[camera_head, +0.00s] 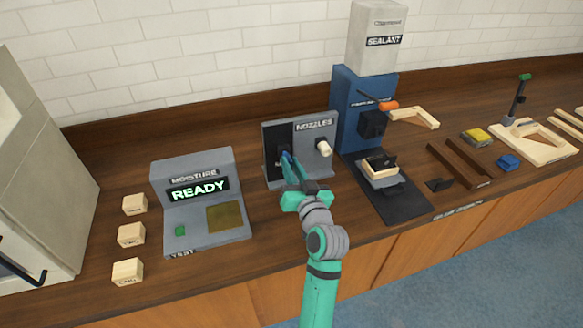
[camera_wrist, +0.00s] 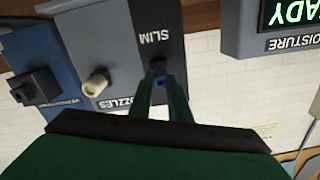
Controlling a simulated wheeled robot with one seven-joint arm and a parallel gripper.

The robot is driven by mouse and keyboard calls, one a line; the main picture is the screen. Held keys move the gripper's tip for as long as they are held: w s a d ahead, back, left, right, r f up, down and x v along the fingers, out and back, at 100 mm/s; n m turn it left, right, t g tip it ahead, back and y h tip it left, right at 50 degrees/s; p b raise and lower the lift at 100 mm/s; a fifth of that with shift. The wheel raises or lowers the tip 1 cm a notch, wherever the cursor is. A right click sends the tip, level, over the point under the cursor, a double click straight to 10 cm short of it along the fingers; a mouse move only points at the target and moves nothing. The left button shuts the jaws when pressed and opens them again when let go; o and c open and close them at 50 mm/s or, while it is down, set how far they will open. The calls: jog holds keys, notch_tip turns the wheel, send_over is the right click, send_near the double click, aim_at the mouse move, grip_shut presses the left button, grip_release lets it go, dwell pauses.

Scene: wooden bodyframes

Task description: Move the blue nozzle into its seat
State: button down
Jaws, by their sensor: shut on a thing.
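My gripper (camera_head: 288,165) is at the left, dark half of the grey NOZZLES stand (camera_head: 300,129). Its fingers, also in the wrist view (camera_wrist: 160,88), are shut on the small blue nozzle (camera_wrist: 159,78). A bit of blue, the nozzle, shows between the fingertips in the head view (camera_head: 286,156). The nozzle is at the dark panel marked SLIM (camera_wrist: 150,25); the fingers hide most of it, and I cannot tell how deep it sits. A cream nozzle (camera_head: 324,148) sticks out of the stand's right half, and shows in the wrist view (camera_wrist: 96,83).
The blue SEALANT machine (camera_head: 350,100) with a dark block (camera_head: 373,124) stands right of the stand. An orange-tipped lever (camera_head: 388,105) juts from it. The grey MOISTURE unit (camera_head: 195,200) reading READY is at left, beside several wooden blocks (camera_head: 131,235).

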jog(key=shift+w+a, duration=0.15)
jog(key=shift+w, duration=0.35)
jog(key=c, duration=1.6)
grip_release()
jog(key=v, duration=1)
jog(key=shift+s, duration=0.35)
